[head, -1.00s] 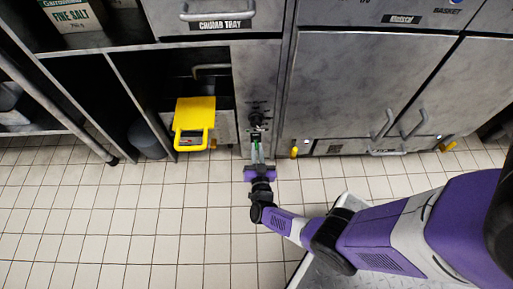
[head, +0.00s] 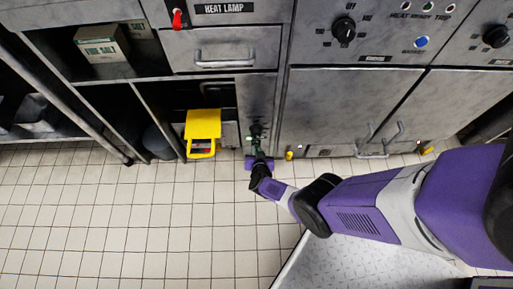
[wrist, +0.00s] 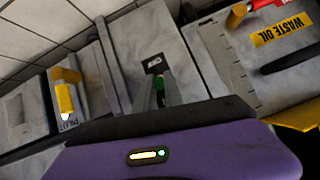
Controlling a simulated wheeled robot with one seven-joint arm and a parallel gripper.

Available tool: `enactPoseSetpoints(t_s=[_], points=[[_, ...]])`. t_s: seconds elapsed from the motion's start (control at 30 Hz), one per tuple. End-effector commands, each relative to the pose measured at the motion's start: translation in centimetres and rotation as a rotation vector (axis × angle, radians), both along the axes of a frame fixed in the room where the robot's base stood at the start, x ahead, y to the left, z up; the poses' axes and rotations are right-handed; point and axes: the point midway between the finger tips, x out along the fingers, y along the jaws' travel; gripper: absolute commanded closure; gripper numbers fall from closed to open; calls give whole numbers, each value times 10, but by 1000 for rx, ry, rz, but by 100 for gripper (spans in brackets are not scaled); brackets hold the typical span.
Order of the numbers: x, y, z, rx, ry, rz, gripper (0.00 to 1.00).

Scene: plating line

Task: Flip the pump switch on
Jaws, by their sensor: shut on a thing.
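My gripper (head: 256,149) is low at the narrow grey panel (head: 256,97) between the open shelf bay and the double-door cabinet. Its purple body also fills the bottom of the wrist view, with the fingers (wrist: 158,95) reaching to the panel. The fingers are shut on a small green switch part (wrist: 160,82), taken to be the pump switch. A black label (wrist: 155,64) with pale letters sits just beyond it; I cannot read it surely. A dark knob (head: 257,130) is above the gripper. The fingers hide much of the switch, so its position cannot be told.
A yellow-topped container (head: 203,124) stands left of the panel. Yellow handles (wrist: 65,92) and a container labelled WASTE OIL (wrist: 282,30) flank the gripper in the wrist view. Grey cabinet doors (head: 335,105) are at right. The tiled floor (head: 130,220) in front is clear.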

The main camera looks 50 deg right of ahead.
Motion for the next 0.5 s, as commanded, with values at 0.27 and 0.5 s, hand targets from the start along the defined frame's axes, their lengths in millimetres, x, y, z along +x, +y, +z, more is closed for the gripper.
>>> enactPoseSetpoints(t_s=[0.27,0.5], points=[[1,0,2,42,35,4,100],[1,0,1,47,38,4,100]])
